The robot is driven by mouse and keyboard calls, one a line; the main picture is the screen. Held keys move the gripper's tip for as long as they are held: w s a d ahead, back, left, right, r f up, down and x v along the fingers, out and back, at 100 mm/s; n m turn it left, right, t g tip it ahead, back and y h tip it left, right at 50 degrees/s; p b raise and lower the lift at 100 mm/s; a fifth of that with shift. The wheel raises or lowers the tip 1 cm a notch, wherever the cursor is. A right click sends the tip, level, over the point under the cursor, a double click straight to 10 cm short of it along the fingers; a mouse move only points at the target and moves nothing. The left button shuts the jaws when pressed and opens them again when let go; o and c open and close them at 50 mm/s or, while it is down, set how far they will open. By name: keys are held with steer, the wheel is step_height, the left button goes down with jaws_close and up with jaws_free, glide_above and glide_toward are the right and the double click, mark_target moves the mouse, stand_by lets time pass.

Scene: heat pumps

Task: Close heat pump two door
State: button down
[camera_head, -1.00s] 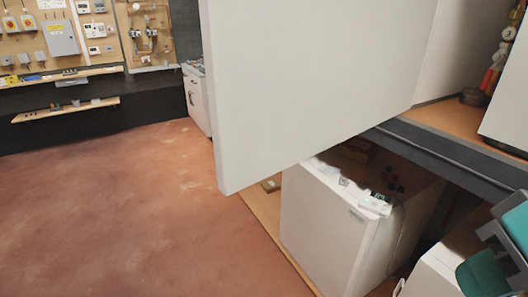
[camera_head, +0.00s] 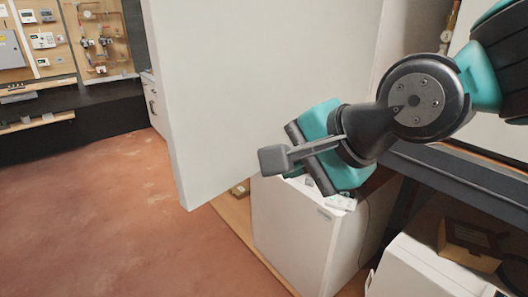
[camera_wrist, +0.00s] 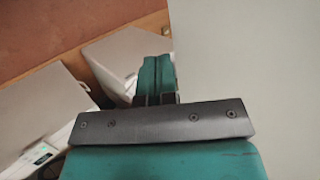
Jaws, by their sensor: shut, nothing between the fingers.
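A large pale door panel (camera_head: 235,70) stands swung out, its free vertical edge toward the left in the head view. It hangs above and in front of a lower white unit. The door also fills the right of the wrist view (camera_wrist: 250,55). My gripper (camera_head: 312,150) is in front of the door's lower right part in the head view. In the wrist view its teal fingers (camera_wrist: 157,78) are together and empty, beside the door's edge. I cannot tell whether they touch the door. The far side of the door is hidden.
A white unit (camera_head: 295,235) stands below the door, partly hidden by my gripper. Another white unit (camera_head: 425,275) is at the bottom right, with a brown box (camera_head: 470,240) behind it. A dark shelf beam (camera_head: 450,170) runs behind my arm. Reddish floor (camera_head: 90,220) is clear at left.

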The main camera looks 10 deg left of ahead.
mark_target(252, 166)
steer(key=a, duration=0.1)
steer(key=w+a+f+p, duration=0.1)
steer(key=w+a+p, duration=0.1)
steer(key=shift+w+a+f, duration=0.1)
steer(key=shift+a+f, duration=0.15)
steer(key=shift+a, duration=0.05)
steer(key=shift+w+a+f, duration=0.15)
steer(key=shift+w+a, duration=0.3)
steer(key=shift+a, duration=0.2)
